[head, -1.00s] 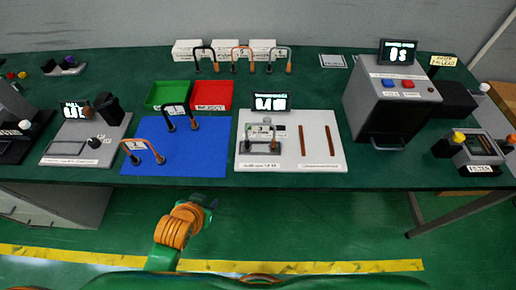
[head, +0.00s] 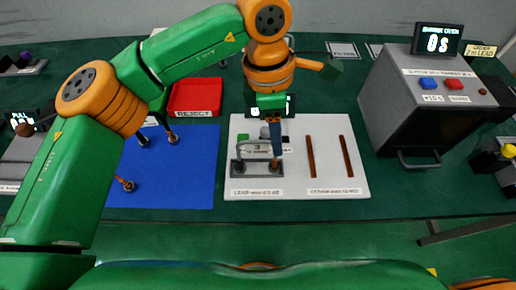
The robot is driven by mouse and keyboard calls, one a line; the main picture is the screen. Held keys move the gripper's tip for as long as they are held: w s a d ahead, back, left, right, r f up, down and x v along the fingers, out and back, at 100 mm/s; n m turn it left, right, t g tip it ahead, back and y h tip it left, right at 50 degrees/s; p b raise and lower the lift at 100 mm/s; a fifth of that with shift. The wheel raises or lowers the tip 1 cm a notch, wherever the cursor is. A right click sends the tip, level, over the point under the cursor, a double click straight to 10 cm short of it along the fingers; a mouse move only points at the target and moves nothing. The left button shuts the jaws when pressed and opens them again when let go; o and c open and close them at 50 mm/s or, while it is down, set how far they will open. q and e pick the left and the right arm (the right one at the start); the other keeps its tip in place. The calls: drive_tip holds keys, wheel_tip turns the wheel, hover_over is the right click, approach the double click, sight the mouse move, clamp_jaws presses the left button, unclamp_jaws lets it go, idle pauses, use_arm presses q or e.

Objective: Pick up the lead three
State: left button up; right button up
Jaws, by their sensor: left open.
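Lead three (head: 257,142), a grey U-shaped lead with a tag reading 3, stands on a small grey fixture on the left half of the white board (head: 333,123). One orange end shows at its right leg. My left gripper (head: 275,150) points down right at the lead's right side, its dark finger overlapping the right leg in the head view. It is open. The gripper hides part of the lead, and I cannot tell whether they touch. My right gripper is not in view.
Two brown strips lie on the board's right half. A red REJECT tray (head: 196,96) and a blue mat (head: 197,180) are on the left.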

sight(257, 149)
use_arm(q)
drive_tip(key=a, duration=0.1)
drive_tip(key=a+f+y, duration=0.1)
drive_tip(key=a+f+t, duration=0.1)
drive_tip(key=shift+a+y+p, duration=0.2)
drive_tip(key=shift+y+p, duration=0.1)
drive_tip(key=shift+p, duration=0.05)
drive_tip(key=f, duration=0.1)
drive_tip(key=f+p, duration=0.1)
drive_tip(key=f, duration=0.2)
drive_tip(key=shift+w+a+f, duration=0.1)
drive_tip(key=shift+w+f, duration=0.1)
drive_tip(key=shift+w, duration=0.1)
drive_tip(key=shift+f, duration=0.2)
drive_tip(key=shift+s, duration=0.1)
drive_tip(key=shift+c, duration=0.8)
drive_tip(key=shift+r, duration=0.1)
clamp_jaws()
